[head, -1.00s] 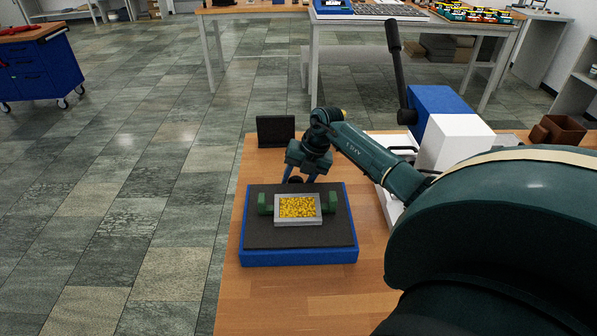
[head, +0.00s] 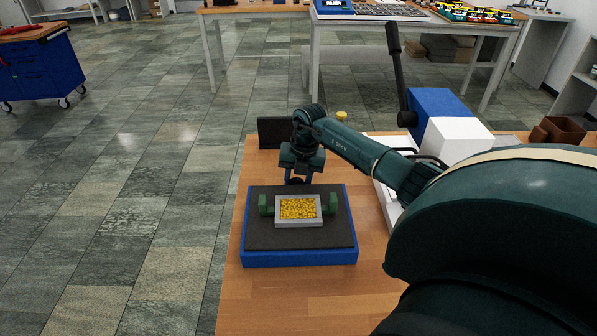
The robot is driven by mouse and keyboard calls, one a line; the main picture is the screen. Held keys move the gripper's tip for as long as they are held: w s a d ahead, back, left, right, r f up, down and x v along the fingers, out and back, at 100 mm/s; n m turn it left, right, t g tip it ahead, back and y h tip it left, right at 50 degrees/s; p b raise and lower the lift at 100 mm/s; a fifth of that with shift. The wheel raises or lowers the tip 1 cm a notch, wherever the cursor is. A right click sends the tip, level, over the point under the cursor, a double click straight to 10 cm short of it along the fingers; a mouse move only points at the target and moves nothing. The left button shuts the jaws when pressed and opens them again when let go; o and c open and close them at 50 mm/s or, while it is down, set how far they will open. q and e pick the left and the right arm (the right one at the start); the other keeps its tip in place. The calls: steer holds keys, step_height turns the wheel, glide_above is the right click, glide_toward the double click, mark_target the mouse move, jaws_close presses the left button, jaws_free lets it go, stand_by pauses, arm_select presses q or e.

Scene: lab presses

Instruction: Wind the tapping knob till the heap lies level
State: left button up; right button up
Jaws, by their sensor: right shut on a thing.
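A grey tray (head: 298,224) filled with yellow grains (head: 298,208) sits between two green clamps, the left one (head: 263,205) and the right one (head: 333,203). They stand on a blue tapping machine with a dark top (head: 297,240). The surface of the grains looks fairly even from here, but small heaps are too fine to judge. My right gripper (head: 298,180) points down at the machine's back edge, behind the tray. It is shut on the dark tapping knob (head: 298,181), which is mostly hidden by the fingers. My left gripper is out of view.
A black panel (head: 272,132) stands behind the machine, with a small yellow item (head: 341,115) to its right. A press with a blue and white body (head: 453,143) and a long dark lever stands right. Bare wooden tabletop (head: 290,300) lies in front.

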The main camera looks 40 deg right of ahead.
steer(key=shift+w+a+g+h+b, duration=0.15)
steer(key=shift+g+h+b, duration=0.15)
steer(key=shift+g+h, duration=0.45)
steer(key=shift+w+a+g+h+b, duration=0.2)
steer(key=shift+g+h, duration=0.35)
steer(key=shift+h, duration=0.4)
steer(key=shift+d, duration=0.1)
steer(key=o, duration=0.7)
steer(key=shift+r, duration=0.1)
steer(key=b+v, duration=0.2)
steer(key=v, duration=1.1)
steer(key=shift+w, duration=0.15)
